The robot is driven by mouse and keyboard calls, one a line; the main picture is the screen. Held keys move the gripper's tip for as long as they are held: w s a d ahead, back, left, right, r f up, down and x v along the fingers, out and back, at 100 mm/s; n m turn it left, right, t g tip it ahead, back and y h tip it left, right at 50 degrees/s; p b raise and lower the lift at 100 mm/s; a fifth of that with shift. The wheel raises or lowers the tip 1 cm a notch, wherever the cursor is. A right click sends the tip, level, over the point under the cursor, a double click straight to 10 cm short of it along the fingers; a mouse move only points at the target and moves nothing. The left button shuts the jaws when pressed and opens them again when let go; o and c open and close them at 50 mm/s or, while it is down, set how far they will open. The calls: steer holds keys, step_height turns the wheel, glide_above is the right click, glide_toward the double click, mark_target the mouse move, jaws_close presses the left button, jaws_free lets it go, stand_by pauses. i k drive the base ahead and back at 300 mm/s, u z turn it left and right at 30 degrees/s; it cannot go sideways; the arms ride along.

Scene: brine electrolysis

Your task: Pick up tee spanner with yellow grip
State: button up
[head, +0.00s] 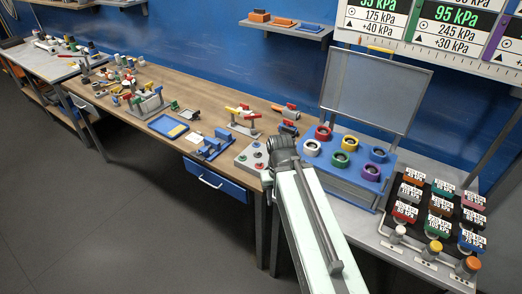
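I cannot single out the tee spanner with yellow grip for certain at this size. A small rack (243,127) on the wooden bench holds red and yellow handled pieces, and a yellow handle (238,111) shows there. Another yellow bar (380,49) sits at the top edge of the grey upright panel on the right. My arm rises from the bottom of the head view to a dark joint in front of the bench edge. My gripper does not show; the arm beyond that joint is hidden.
A blue box with coloured rings (345,178) stands right of my arm. Labelled blocks lie on a black tray (407,236) at far right. The grey floor (130,220) at left is clear.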

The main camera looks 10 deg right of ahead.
mark_target(233, 123)
steer(key=i, duration=0.9)
steer(key=u, duration=0.05)
